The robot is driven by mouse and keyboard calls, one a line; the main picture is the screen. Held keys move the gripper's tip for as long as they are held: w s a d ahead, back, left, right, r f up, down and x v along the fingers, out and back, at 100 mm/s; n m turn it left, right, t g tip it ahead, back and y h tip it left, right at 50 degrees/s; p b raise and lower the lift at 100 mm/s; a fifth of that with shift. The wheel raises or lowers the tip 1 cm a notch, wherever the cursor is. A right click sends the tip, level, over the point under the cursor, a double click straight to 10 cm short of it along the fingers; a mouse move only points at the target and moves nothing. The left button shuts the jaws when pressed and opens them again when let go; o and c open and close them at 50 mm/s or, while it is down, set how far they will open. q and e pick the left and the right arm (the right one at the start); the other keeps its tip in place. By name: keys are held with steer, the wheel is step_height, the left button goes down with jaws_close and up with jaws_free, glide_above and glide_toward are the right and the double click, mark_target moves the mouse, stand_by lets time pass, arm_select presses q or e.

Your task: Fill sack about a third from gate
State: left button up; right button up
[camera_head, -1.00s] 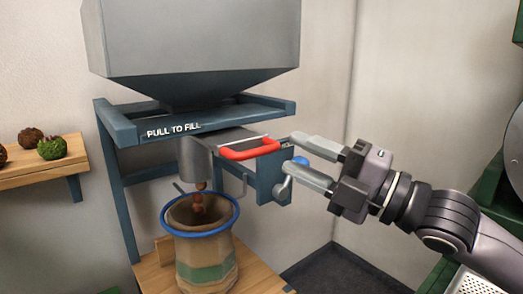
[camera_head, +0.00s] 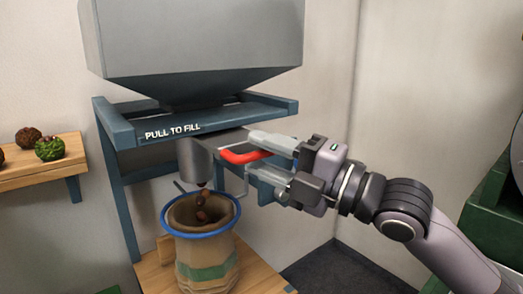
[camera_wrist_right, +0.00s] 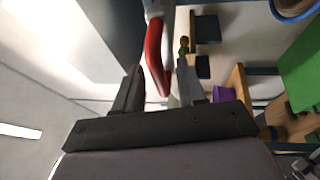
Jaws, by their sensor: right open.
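The steel hopper (camera_head: 195,40) sits on a blue frame labelled "PULL TO FILL". The red gate handle (camera_head: 240,157) projects from under it. My right gripper (camera_head: 257,154) is open, with its fingers on either side of the handle's right part. In the right wrist view the red handle (camera_wrist_right: 153,45) reaches between the two open fingers; I cannot tell whether they touch it. The burlap sack (camera_head: 205,262) with a blue rim stands open below the metal spout (camera_head: 194,160). Brown chestnuts (camera_head: 202,205) show between spout and sack mouth. The fill level is hidden. My left gripper is out of view.
The sack stands on a wooden stand (camera_head: 155,272) inside the blue frame (camera_head: 116,190). A wooden shelf (camera_head: 40,172) at left holds a green burr (camera_head: 49,148) and brown ones. Green machinery (camera_head: 485,215) stands at right. Open floor lies between stand and machinery.

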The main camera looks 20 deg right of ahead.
mark_target(250, 147)
steer(key=shift+w+a, duration=0.25)
jaws_close()
steer(key=shift+w+r, duration=0.15)
steer(key=shift+w, duration=0.1)
steer(key=shift+w+a+p, duration=0.35)
steer(key=shift+w+p, duration=0.15)
steer(key=shift+w, duration=0.4)
steer(key=shift+w+a+p, duration=0.3)
steer(key=shift+w+p, duration=0.2)
steer(key=shift+w, duration=0.4)
jaws_free()
